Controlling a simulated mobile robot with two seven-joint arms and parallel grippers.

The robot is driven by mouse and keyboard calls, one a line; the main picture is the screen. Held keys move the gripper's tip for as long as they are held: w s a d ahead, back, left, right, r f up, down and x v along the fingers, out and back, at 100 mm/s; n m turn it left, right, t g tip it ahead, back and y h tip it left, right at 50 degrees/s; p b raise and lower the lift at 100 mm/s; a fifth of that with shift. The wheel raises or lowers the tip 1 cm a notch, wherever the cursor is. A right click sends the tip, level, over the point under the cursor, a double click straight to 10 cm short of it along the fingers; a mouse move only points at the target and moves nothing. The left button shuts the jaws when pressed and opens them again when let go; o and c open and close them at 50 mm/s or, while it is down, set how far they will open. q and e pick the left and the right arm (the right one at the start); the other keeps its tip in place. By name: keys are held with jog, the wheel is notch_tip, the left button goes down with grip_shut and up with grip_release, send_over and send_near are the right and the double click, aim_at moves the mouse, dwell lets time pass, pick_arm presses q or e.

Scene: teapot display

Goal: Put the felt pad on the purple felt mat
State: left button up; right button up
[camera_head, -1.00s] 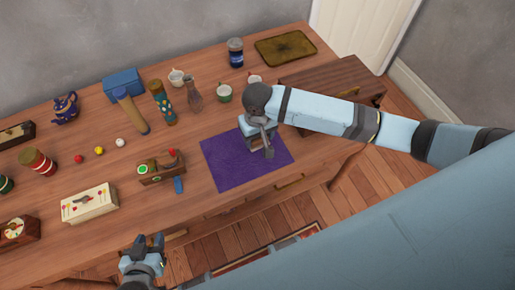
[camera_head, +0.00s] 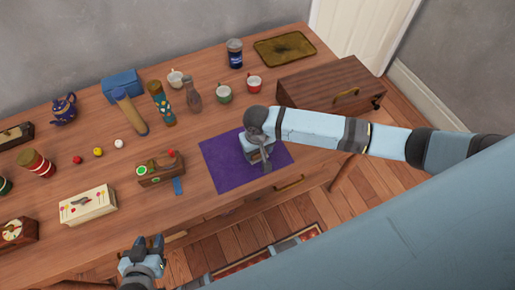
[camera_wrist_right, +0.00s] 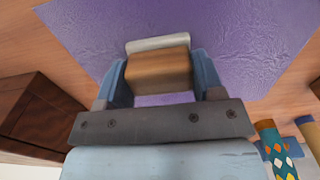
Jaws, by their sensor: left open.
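The purple felt mat (camera_head: 222,172) lies flat near the table's front edge; it also fills much of the right wrist view (camera_wrist_right: 230,40). My right gripper (camera_head: 262,162) is over the mat, pointing down. In the right wrist view its fingers (camera_wrist_right: 162,85) are shut on a wooden block with a pale layer, which I take as the felt pad (camera_wrist_right: 158,70). The pad is over the mat; I cannot tell whether it touches it. In the head view the gripper mostly hides the pad. My left gripper (camera_head: 149,246) is open and empty, in front of the table edge.
A small wooden box (camera_head: 160,172) with a blue piece (camera_head: 178,186) stands left of the mat. A white box (camera_head: 88,204) stands at left.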

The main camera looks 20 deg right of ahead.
jog(key=o, duration=0.4)
jog(key=shift+r, duration=0.1)
notch_tip(320, 180, up, 12)
jog(key=s+a+f+t+y, duration=0.1)
jog(key=a+f, duration=0.1)
jog(key=s+a+f+n+t+y, duration=0.1)
jog(key=s+a+f+t+y, duration=0.3)
jog(key=a+f, duration=0.1)
jog(key=shift+s+n+p, duration=0.25)
jog(key=shift+n+p, duration=0.05)
jog(key=shift+p, duration=0.1)
jog(key=s+d+f+t, duration=0.2)
jog(key=s, duration=0.1)
jog(key=shift+d+t, duration=0.2)
jog(key=shift+t, duration=0.2)
jog(key=s+d+f+n+t+h, duration=0.1)
jog(key=s+d+t, duration=0.2)
jog(key=s+d, duration=0.3)
jog(key=shift+s+d+f+h, duration=0.2)
jog(key=shift+s+d+h, duration=0.1)
jog(key=shift+s, duration=0.15)
